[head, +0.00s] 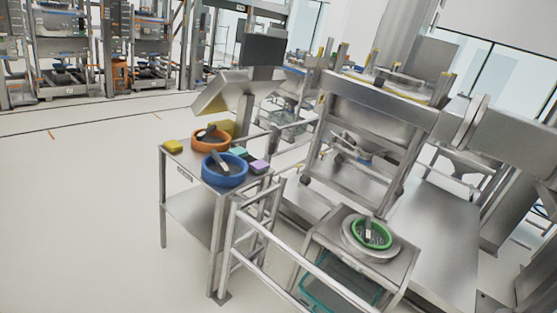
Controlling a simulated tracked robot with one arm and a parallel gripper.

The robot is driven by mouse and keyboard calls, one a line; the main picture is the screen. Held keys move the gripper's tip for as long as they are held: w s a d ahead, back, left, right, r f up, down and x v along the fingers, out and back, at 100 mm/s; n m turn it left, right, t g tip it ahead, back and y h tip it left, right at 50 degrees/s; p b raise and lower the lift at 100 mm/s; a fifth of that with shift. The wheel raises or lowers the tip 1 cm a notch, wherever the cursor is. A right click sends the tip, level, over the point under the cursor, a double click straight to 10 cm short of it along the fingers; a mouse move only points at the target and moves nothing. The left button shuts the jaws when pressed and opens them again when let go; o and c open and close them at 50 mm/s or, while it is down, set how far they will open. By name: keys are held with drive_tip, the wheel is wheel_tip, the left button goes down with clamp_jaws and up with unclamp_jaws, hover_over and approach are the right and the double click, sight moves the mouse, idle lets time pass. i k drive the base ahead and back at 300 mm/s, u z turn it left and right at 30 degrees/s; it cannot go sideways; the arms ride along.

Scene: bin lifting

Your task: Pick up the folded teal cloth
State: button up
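A small teal block-like piece (239,153), which looks like the folded cloth, lies on a steel table (190,174) left of the picture's middle. It sits just right of an orange round bin (211,149) and behind a blue round bin (223,182). A lilac folded piece (259,166) lies close beside it, to the right and nearer. My gripper is not in view.
A yellow piece (172,146) lies at the table's left corner. A tilted screen unit (235,88) stands behind. Steel rails (232,245) and a stand with a green round bin (374,247) are at right front. The floor at left is clear.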

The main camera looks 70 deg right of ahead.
sight(239, 151)
drive_tip(key=z, duration=2.35)
drive_tip(key=k, duration=1.3)
drive_tip(key=i, duration=0.8)
drive_tip(key=u, duration=1.3)
drive_tip(key=i, duration=1.25)
drive_tip(key=u, duration=0.45)
drive_tip(key=i, duration=1.3)
drive_tip(key=z, duration=0.25)
drive_tip(key=i, duration=1.3)
drive_tip(key=z, duration=0.55)
